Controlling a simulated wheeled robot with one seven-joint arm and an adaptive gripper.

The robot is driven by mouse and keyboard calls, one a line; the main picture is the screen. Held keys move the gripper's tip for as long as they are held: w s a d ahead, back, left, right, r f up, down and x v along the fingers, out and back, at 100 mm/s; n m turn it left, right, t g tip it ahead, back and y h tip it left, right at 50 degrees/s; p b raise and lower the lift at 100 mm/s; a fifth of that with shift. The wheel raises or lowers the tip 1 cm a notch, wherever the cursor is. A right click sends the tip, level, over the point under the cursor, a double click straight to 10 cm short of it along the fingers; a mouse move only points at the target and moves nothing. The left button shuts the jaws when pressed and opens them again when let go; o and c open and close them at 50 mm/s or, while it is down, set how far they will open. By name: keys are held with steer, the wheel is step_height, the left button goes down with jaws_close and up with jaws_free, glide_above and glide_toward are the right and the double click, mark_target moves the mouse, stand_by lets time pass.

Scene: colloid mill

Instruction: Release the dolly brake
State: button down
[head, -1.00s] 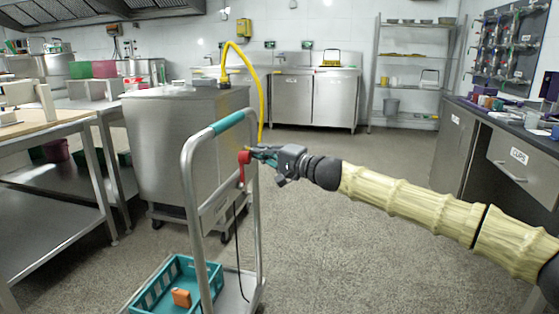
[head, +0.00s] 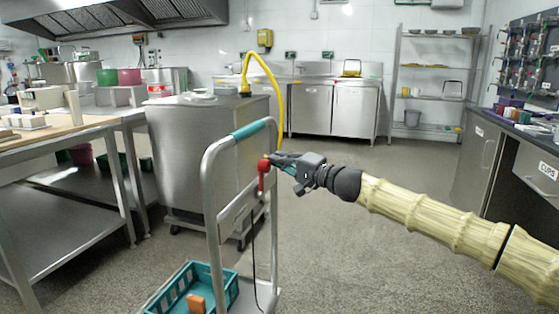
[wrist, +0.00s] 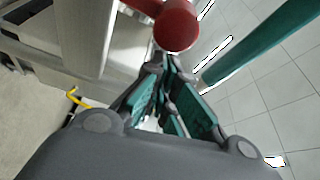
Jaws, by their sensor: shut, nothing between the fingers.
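The dolly (head: 214,222) stands in front of me, with a grey tubular frame and a teal grip (head: 252,129) on its top bar. A red brake lever (head: 262,177) is on the frame's right upright, its arm hanging down. My gripper (head: 276,159) is shut and empty, its tips at the lever's upper end; I cannot tell whether they touch. In the wrist view, the red lever's round end (wrist: 177,28) lies just beyond my closed fingertips (wrist: 165,60), and the teal grip (wrist: 262,42) runs at the right.
A teal crate (head: 222,287) with an orange block (head: 196,303) sits on the dolly's deck. A steel cabinet (head: 180,150) with a yellow hose (head: 272,75) stands behind it. A worktable (head: 60,140) is at the left, a counter (head: 520,135) at the right.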

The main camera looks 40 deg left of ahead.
steer(key=w+d+p, duration=0.3)
steer(key=d+p, duration=0.1)
steer(key=d, duration=0.5)
steer(key=shift+w, duration=0.3)
steer(key=shift+f, duration=0.15)
stand_by(0.6)
